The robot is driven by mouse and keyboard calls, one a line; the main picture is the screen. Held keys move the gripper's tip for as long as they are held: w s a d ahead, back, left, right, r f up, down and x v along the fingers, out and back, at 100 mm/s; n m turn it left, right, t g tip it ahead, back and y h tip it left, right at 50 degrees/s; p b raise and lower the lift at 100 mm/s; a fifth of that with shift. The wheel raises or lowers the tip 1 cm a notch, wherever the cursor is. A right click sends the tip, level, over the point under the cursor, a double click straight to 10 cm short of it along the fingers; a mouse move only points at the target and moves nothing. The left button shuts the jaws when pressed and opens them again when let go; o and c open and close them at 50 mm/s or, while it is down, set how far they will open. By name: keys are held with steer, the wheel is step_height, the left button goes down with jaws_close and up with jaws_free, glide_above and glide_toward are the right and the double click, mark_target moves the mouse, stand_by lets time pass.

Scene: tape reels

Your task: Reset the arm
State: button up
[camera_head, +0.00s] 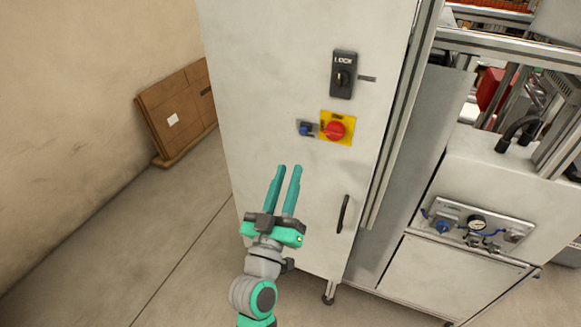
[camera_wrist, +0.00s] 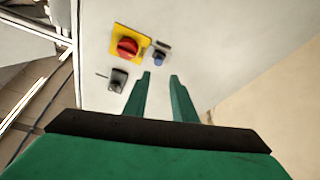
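My gripper (camera_head: 287,172) is raised in front of a tall light-grey cabinet (camera_head: 285,60). Its two teal fingers point up and stand apart with nothing between them. In the wrist view my gripper (camera_wrist: 161,78) also shows spread, empty fingers against the cabinet front. A red rotary switch (camera_head: 335,130) on a yellow plate is above and right of the fingertips in the head view. A small blue knob (camera_head: 305,129) is just left of it. A black lock switch (camera_head: 343,76) is higher up. No finger visibly touches the switches.
A black door handle (camera_head: 343,214) is right of my gripper. A machine with a pressure gauge (camera_head: 477,223) stands at the right. A flat brown cardboard box (camera_head: 178,112) leans on the left wall. The floor (camera_head: 120,235) at the left is clear.

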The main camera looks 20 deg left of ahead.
steer(key=shift+s, duration=0.1)
stand_by(0.4)
steer(key=s+d+f+g+y, duration=0.1)
steer(key=s+d+f+g, duration=0.15)
steer(key=s+f, duration=0.6)
steer(key=s+d+f+g+y, duration=0.15)
steer(key=s+d+f, duration=0.3)
steer(key=f, duration=0.75)
steer(key=s+d+f+m+g+h, duration=0.1)
steer(key=s+d+f, duration=0.1)
steer(key=s, duration=0.5)
steer(key=s+d+f+m+g+h, duration=0.1)
steer(key=s+d+f, duration=0.1)
steer(key=s, duration=0.6)
steer(key=s+d+f+m+h, duration=0.1)
steer(key=s+d, duration=0.3)
steer(key=s, duration=0.4)
steer(key=shift+d+f+m+g, duration=0.25)
steer(key=shift+f+m+g, duration=0.2)
steer(key=shift+f, duration=0.4)
steer(key=shift+o, duration=0.9)
steer(key=shift+d, duration=0.1)
